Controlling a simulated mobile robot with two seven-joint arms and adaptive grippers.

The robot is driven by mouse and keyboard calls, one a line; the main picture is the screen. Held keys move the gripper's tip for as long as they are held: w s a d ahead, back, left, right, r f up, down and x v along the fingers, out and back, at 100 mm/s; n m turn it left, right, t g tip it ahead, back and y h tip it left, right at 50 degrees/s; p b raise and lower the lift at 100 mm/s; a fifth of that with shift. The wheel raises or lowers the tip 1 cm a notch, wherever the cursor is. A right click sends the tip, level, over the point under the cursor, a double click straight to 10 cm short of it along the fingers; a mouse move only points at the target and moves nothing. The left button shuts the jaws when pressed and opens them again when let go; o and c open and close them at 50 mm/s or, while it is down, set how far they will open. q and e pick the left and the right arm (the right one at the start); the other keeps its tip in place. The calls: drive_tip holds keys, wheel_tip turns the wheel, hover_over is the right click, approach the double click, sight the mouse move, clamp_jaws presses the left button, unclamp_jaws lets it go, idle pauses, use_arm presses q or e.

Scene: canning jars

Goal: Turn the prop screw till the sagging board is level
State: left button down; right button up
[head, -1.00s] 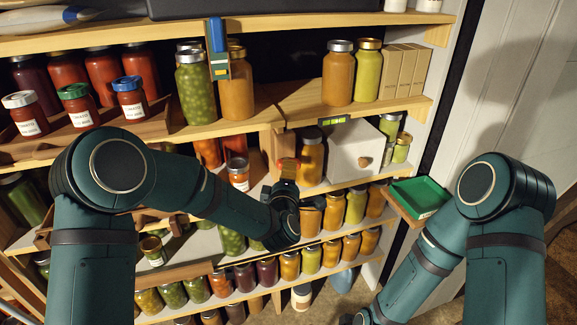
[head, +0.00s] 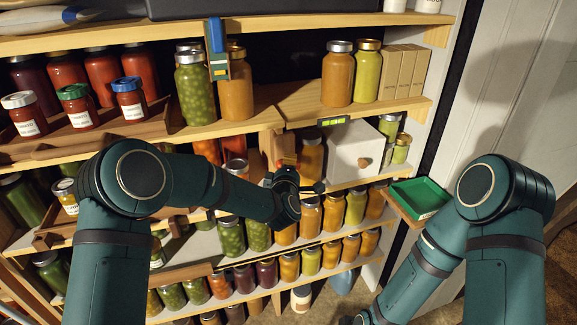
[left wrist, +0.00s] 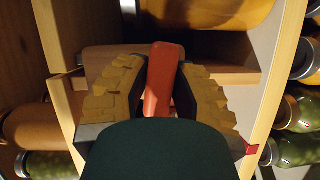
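The board (head: 395,110) is the right-hand part of the upper shelf. A level with yellow-green vials (head: 334,121) is fixed on its front edge; the bubble is too small to read. The prop screw's red handle (left wrist: 163,70) stands between the yellow-padded fingers of my left gripper (left wrist: 162,88), which appears shut on it. In the head view my left gripper (head: 285,168) is under the board's left end and hides most of the screw. My right arm reaches down to the bottom edge of the head view, with its gripper out of sight.
Jars (head: 338,75) and upright boxes (head: 405,70) stand on the board. Below it are a white box with a round knob (head: 355,150) and more jars (head: 310,158). A green tray (head: 418,198) sits to the right. Jars crowd the lower shelves around my left forearm.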

use_arm(q)
drive_tip(key=shift+r, duration=0.15)
idle(0.3)
drive_tip(key=m+p, duration=0.1)
drive_tip(key=m+g+p, duration=0.1)
drive_tip(key=m+p, duration=0.1)
drive_tip(key=shift+r+g+y, duration=0.15)
drive_tip(key=shift+g+y, duration=0.15)
drive_tip(key=m+g+y+p, duration=0.1)
drive_tip(key=m+p, duration=0.1)
drive_tip(key=p, duration=0.2)
drive_tip(key=m+y+p, duration=0.1)
drive_tip(key=m+p, duration=0.2)
drive_tip(key=p, duration=0.1)
drive_tip(key=m+g+y+p, duration=0.1)
drive_tip(key=m+p, duration=0.1)
drive_tip(key=p, duration=0.2)
drive_tip(key=shift+m+g+y, duration=0.3)
drive_tip(key=shift+y, duration=0.1)
drive_tip(key=shift+w+m+y+p, duration=0.1)
drive_tip(key=shift+m+y+p, duration=0.55)
drive_tip(key=shift+p, duration=0.45)
drive_tip(key=c, duration=0.8)
unclamp_jaws()
drive_tip(key=shift+f, duration=0.25)
